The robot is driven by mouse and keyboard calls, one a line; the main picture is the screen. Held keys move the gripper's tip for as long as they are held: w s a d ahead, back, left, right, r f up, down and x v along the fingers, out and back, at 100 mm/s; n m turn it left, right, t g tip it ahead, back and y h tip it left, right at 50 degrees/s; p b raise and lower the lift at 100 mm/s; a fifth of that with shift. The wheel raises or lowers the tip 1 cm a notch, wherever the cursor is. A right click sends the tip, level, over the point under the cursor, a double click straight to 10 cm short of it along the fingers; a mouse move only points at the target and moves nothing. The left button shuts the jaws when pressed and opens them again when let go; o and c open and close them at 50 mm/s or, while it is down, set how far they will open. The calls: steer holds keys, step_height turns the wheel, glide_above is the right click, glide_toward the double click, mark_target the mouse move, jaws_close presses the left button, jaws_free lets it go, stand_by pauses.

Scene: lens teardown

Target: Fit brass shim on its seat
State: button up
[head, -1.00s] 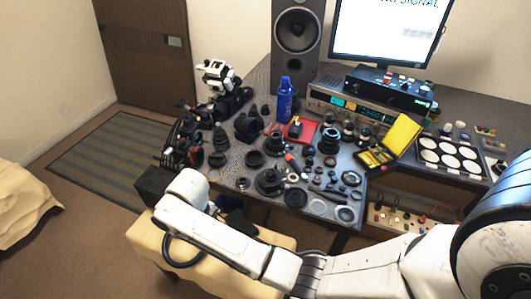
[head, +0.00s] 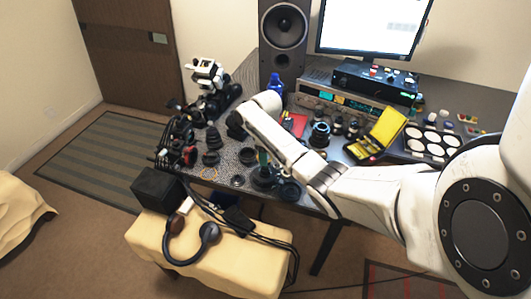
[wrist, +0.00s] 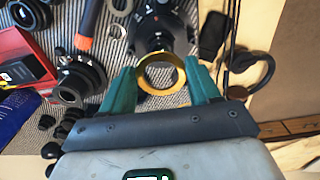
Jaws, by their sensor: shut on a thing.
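The brass shim (wrist: 146,84) is a thin gold ring in the wrist view. My gripper (wrist: 160,80) has teal fingers shut on the ring from both sides. Just beyond the shim is a black lens barrel (wrist: 158,12), partly hidden, with a dark stepped end showing through and above the ring. I cannot tell whether the shim touches it, nor make out the seat. In the head view my gripper (head: 263,157) shows as a small teal piece above a wide black lens part (head: 263,179), and the shim is too small to see.
A yellow case (head: 385,130) and a tray of white discs (head: 432,143) are right on the desk. A headset (head: 190,241) lies on the stool.

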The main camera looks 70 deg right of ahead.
mark_target(267, 168)
steer(key=shift+f+b, duration=1.9)
steer(key=shift+f, duration=0.05)
steer(key=shift+f+b, duration=0.95)
steer(key=shift+f, duration=0.65)
steer(key=shift+s+f, duration=0.1)
steer(key=shift+f, duration=0.2)
steer(key=shift+r+p, duration=0.25)
steer(key=shift+p, duration=0.3)
steer(key=shift+f, duration=0.2)
